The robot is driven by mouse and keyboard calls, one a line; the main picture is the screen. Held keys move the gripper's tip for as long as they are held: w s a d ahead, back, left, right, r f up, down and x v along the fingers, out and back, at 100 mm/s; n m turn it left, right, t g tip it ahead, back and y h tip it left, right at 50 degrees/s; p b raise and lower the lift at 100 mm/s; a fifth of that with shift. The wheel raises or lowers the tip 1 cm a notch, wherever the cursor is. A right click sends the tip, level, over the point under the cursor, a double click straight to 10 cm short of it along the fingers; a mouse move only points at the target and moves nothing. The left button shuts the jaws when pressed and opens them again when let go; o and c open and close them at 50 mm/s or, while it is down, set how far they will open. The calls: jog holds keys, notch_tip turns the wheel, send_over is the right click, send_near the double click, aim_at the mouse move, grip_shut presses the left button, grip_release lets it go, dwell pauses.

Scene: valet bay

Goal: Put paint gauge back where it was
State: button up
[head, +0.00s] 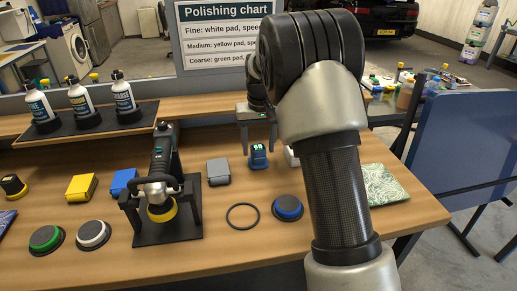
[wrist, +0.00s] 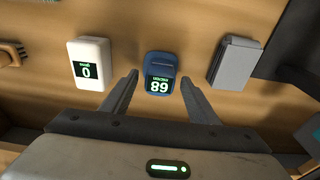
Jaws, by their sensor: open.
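The likely paint gauge is a small blue device (head: 258,156) with a lit green two-digit display, on the wooden bench. It also shows in the wrist view (wrist: 161,64), at the top centre. My gripper (head: 257,147) is open just above and behind it in the head view. In the wrist view my fingers (wrist: 159,84) point toward the gauge, one on each side, with a gap to both. Nothing is held. A black ring (head: 242,216) lies on the bench in front of the gauge, with bare wood inside it.
A white meter reading 0 (wrist: 89,64) and a grey box (wrist: 234,62) flank the gauge. A polisher (head: 163,165) stands in a black stand (head: 186,217) to the left. A blue round pad (head: 288,206) sits right of the ring. Bottles (head: 82,102) stand on the rear shelf.

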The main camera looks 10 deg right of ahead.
aim_at(259, 151)
jog(key=s+r+t+p, duration=0.1)
jog(key=s+r, duration=0.3)
jog(key=r, duration=0.4)
jog(key=s+r+p, duration=0.1)
jog(key=s+r, duration=0.3)
jog(key=r, duration=0.4)
jog(key=s+r+t, duration=0.1)
jog(key=s+r, duration=0.1)
jog(key=s, duration=0.7)
jog(key=s+r+t, duration=0.1)
jog(key=s+r, duration=0.1)
jog(key=s, duration=0.6)
jog(key=s+f+t, duration=0.1)
jog(key=s+f, duration=0.3)
jog(key=s, duration=0.5)
jog(key=shift+s, duration=0.2)
